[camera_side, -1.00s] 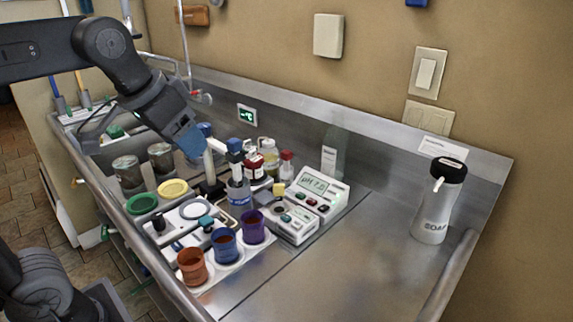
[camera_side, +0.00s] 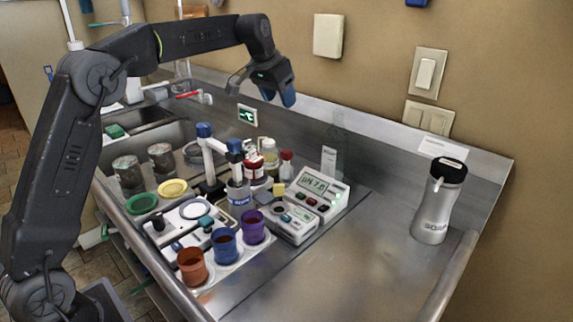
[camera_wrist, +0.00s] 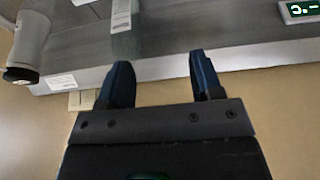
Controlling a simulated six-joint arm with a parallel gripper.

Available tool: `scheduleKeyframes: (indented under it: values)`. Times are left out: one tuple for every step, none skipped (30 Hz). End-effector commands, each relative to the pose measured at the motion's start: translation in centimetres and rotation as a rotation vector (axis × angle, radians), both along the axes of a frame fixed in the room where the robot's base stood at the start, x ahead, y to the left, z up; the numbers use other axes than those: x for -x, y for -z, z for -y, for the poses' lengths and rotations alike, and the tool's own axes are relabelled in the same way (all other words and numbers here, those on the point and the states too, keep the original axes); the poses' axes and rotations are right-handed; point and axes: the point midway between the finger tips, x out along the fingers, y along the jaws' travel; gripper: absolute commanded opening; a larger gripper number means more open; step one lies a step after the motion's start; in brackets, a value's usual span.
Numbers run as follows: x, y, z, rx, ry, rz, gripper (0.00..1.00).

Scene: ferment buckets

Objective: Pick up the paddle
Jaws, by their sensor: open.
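My gripper (camera_side: 279,97) is raised above the back of the steel counter, in front of the wall, with its blue fingers pointing down. In the wrist view the two fingers of my gripper (camera_wrist: 160,78) stand apart with nothing between them. I cannot make out a paddle for certain in either view. Three buckets, orange (camera_side: 192,266), blue (camera_side: 224,244) and purple (camera_side: 253,229), stand at the counter's front in a pale tray. My gripper is well above and behind them.
A pH meter (camera_side: 318,188) stands mid-counter, with several bottles and a blue-topped stand (camera_side: 205,150) left of it. A soap dispenser (camera_side: 436,205) stands at the right. A clear bottle (camera_wrist: 120,15) shows in the wrist view. The counter's right front is free.

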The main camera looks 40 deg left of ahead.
Motion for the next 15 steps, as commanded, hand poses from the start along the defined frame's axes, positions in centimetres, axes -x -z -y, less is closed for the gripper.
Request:
scheduleKeyframes:
  values:
    - [-0.7, 0.6, -0.4, 0.001, -0.002, -0.003, 0.60]
    - [-1.0, 0.9, -0.6, 0.002, -0.001, -0.004, 0.60]
    - [-1.5, 1.3, -0.8, 0.001, -0.001, -0.005, 0.60]
    - [-1.8, 1.5, -1.0, 0.001, -0.001, -0.006, 0.60]
    - [-1.8, 1.9, -1.0, 0.002, 0.001, -0.008, 0.60]
    - [-1.7, 2.6, -0.9, 0.003, 0.001, -0.009, 0.60]
    - [-1.6, 3.0, -0.9, 0.003, 0.001, -0.009, 0.60]
    - [-1.6, 3.5, -0.9, 0.003, 0.001, -0.009, 0.60]
    - [-1.6, 4.2, -0.9, 0.003, 0.001, -0.009, 0.60]
    - [-1.6, 4.7, -0.9, 0.002, 0.001, -0.008, 0.60]
    - [-1.6, 5.4, -0.9, 0.003, 0.001, -0.010, 0.60]
    - [-1.6, 6.1, -0.9, 0.003, 0.001, -0.009, 0.60]
    - [-1.6, 6.7, -0.9, 0.003, 0.000, -0.008, 0.60]
    - [-1.6, 7.2, -0.9, 0.003, 0.000, -0.009, 0.60]
    - [-1.6, 8.1, -0.9, 0.003, 0.000, -0.009, 0.60]
